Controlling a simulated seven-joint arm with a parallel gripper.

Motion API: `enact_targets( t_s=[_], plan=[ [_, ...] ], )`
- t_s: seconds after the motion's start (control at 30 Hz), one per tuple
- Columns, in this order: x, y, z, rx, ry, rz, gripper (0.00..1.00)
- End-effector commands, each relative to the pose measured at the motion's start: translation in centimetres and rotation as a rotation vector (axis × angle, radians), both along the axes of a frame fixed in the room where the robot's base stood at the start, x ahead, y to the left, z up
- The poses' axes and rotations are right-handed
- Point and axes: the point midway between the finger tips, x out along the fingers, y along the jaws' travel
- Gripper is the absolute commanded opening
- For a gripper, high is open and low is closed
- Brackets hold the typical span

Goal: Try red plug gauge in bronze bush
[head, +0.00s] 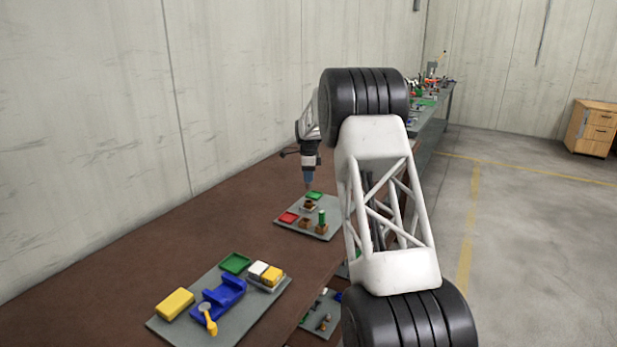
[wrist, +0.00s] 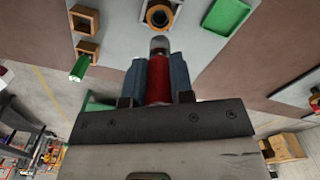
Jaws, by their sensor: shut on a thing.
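My gripper (wrist: 158,70) has blue fingers and is shut on the red plug gauge (wrist: 158,82), whose grey metal end (wrist: 159,44) points away from the wrist. The bronze bush (wrist: 158,14), a ring with a dark hole, sits in a pale square base at the top of the wrist view. The gauge end appears just short of the bush and apart from it; its height over the bush is hard to tell. In the head view my gripper (head: 309,180) hangs above the grey board (head: 283,226), and the gauge cannot be made out.
A green tray (wrist: 227,15) lies right of the bush. Two brown square blocks (wrist: 87,50) and a green plug (wrist: 80,68) are to the left. A red tray (head: 287,217) shows on the board. A nearer board (head: 228,318) holds a blue fixture (head: 218,301) and a yellow block (head: 175,303).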

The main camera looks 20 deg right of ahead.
Motion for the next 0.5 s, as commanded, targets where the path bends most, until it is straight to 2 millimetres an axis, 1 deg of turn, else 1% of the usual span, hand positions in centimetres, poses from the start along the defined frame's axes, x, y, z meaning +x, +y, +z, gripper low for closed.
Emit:
enact_targets(
  t_s=[0.27,0.5],
  plan=[
    [0.0,0.0,-1.6,0.000,0.000,0.000,0.00],
    [0.0,0.0,-3.6,0.000,0.000,0.000,0.00]
  ],
)
